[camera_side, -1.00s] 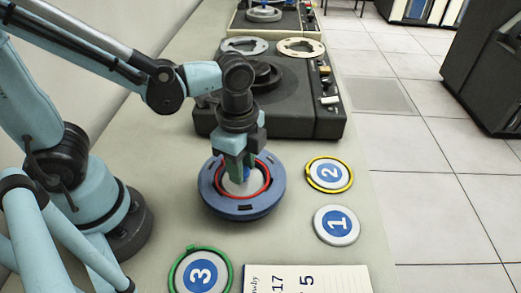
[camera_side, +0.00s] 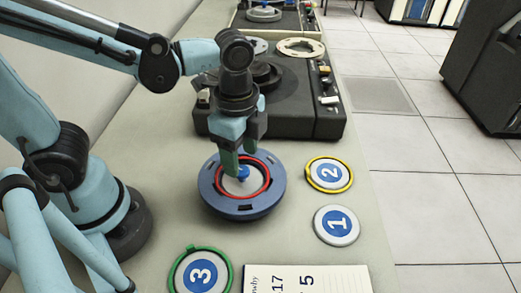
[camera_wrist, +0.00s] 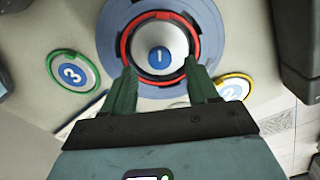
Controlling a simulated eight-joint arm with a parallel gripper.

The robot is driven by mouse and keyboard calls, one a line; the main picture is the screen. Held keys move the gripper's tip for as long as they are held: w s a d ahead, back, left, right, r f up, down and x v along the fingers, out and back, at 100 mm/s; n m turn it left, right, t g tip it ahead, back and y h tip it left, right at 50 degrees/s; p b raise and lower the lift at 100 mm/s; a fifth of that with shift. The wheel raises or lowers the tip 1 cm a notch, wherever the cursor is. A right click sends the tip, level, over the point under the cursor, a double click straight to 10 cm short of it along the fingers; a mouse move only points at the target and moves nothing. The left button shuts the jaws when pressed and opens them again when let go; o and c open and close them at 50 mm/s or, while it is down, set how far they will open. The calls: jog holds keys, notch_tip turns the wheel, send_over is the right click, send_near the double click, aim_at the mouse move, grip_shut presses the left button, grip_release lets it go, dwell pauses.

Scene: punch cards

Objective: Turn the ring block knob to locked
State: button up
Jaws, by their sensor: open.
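The ring block (camera_side: 213,200) is a round blue block on the table with a red ring (camera_side: 267,185) around its pale middle. In the side view a small blue knob (camera_side: 243,172) stands at its centre. In the wrist view the ring block (camera_wrist: 122,18) lies ahead of the fingers, and its blue centre (camera_wrist: 159,57) bears a white upright mark. Whether the knob points to locked cannot be read. My gripper (camera_side: 240,158) is open and empty just above the block. Its green fingers also show in the wrist view (camera_wrist: 161,72), apart at either side of the near part of the block.
Disc 2 with a yellow rim (camera_side: 344,184) and plain disc 1 (camera_side: 348,235) lie to the right. Disc 3 with a green rim (camera_side: 227,270) lies in front, beside a printed card (camera_side: 330,280). A dark tape machine (camera_side: 300,120) stands close behind the block.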

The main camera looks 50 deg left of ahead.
aim_at(242, 170)
notch_tip(242, 170, up, 9)
dwell(0.5)
jog(key=shift+f, duration=0.1)
jog(key=w+a+f+n+t, duration=0.1)
jog(key=a+f+n+t, duration=0.1)
jog(key=a+n, duration=0.3)
jog(key=w+a+f+n+t, duration=0.2)
jog(key=a+n+t, duration=0.3)
jog(key=n, duration=0.4)
jog(key=shift+w, duration=0.25)
